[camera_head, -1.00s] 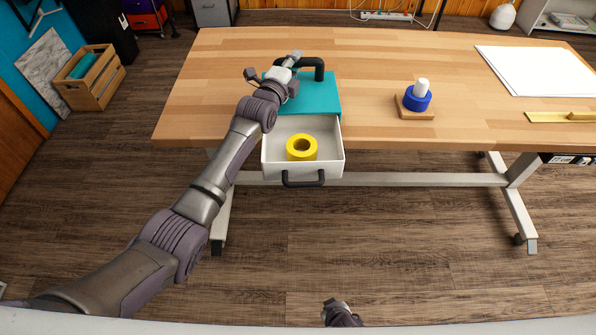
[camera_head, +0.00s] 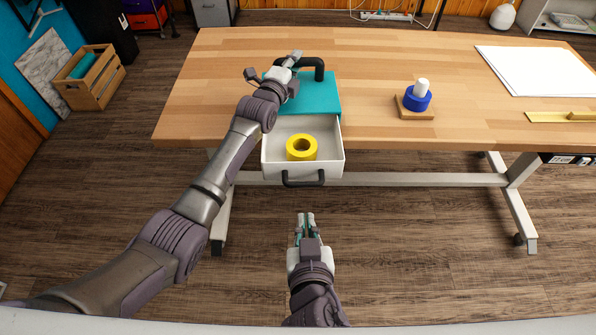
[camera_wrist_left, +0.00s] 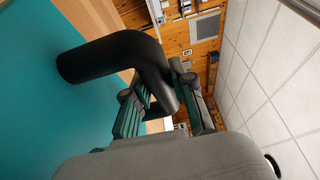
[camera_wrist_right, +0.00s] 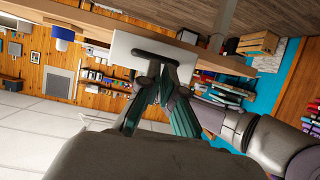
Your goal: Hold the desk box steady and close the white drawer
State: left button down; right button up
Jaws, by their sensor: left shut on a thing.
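The teal desk box (camera_head: 318,98) stands on the wooden table with a black handle (camera_head: 318,66) on top. Its white drawer (camera_head: 278,155) is pulled out past the table's front edge. A yellow roll (camera_head: 302,147) lies in the drawer, and a dark pull handle (camera_head: 303,181) is on its front. My left gripper (camera_head: 294,60) is shut on the black handle, which also shows between its fingers in the left wrist view (camera_wrist_left: 130,55). My right gripper (camera_head: 306,216) is in front of and below the drawer, apart from it. Its fingers look close together and empty; the drawer front (camera_wrist_right: 128,48) shows beyond them in the right wrist view.
A blue roll (camera_head: 416,99) with a white core sits on a wooden base (camera_head: 402,111) to the right. A white sheet (camera_head: 535,72) and a yellow ruler-like strip (camera_head: 548,117) lie farther right. Wooden tabletop (camera_head: 375,60) around the box is clear.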

aim_at(304, 186)
jog(key=x, duration=0.7)
jog(key=shift+w, duration=0.45)
grip_shut()
dwell(0.8)
jog(key=shift+w+r, duration=0.2)
jog(key=shift+w, duration=1.3)
jog(key=shift+w+a+r, duration=0.1)
jog(key=shift+w+a, duration=0.05)
jog(key=shift+w, duration=2.65)
jog(key=shift+w+a, duration=0.15)
jog(key=shift+w, duration=2.7)
jog(key=shift+s, duration=0.2)
